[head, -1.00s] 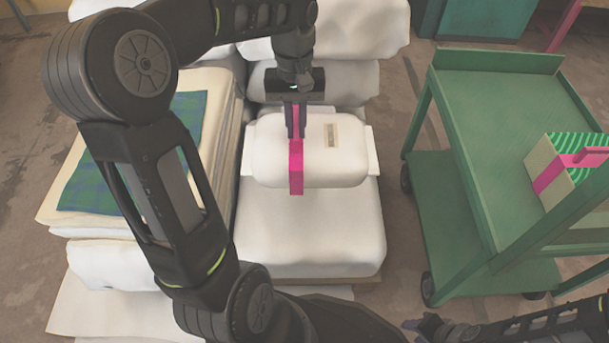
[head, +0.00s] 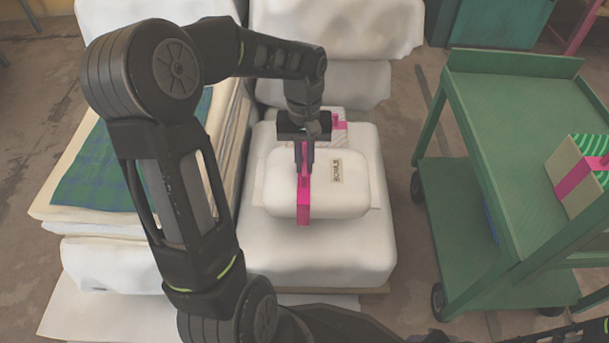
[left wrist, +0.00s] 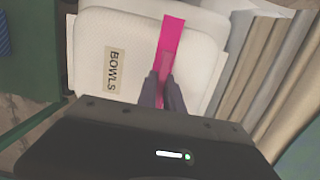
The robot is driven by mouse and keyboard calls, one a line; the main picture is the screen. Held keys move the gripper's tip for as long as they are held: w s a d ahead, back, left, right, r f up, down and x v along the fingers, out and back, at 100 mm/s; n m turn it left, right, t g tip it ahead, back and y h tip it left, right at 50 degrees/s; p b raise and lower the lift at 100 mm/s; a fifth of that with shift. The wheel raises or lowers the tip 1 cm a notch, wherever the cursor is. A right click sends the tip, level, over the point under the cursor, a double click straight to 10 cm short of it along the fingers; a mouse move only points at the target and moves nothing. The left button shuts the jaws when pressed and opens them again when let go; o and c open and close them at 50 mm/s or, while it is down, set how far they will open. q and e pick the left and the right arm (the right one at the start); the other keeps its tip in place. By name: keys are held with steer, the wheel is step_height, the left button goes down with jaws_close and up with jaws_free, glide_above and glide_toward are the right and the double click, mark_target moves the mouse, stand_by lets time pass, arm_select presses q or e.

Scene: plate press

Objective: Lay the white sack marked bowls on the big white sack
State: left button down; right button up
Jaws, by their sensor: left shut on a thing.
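The white sack marked bowls (head: 347,195) is a small, puffy sack with a tan label and a pink strap. My left gripper (head: 304,168) points down and is shut on the strap. The sack and its label BOWLS also show in the left wrist view (left wrist: 92,70), with the gripper tips (left wrist: 163,90) on the strap. The sack is over the big white sack (head: 320,255), lying about level. I cannot tell whether they touch. A bit of my right arm shows at the bottom right edge; its fingers cannot be made out.
Another pale item with a pink strap (head: 341,126) lies just behind the held sack. More white sacks (head: 350,85) are stacked behind. A pile with a green plaid cloth (head: 85,180) stands left. A green cart (head: 510,110) with a pink-strapped box (head: 580,175) stands right, across bare floor.

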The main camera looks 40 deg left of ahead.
arm_select(q)
steer(key=shift+f+b, duration=1.25)
steer(key=shift+f, duration=1.25)
steer(key=c, duration=1.5)
jaws_free()
steer(key=shift+f, duration=0.1)
steer(key=r+p, duration=0.2)
steer(key=r, duration=0.2)
steer(key=r+p, duration=0.2)
steer(key=r, duration=0.2)
steer(key=w+a+r+p, duration=0.1)
steer(key=r+p, duration=0.1)
steer(key=r, duration=0.2)
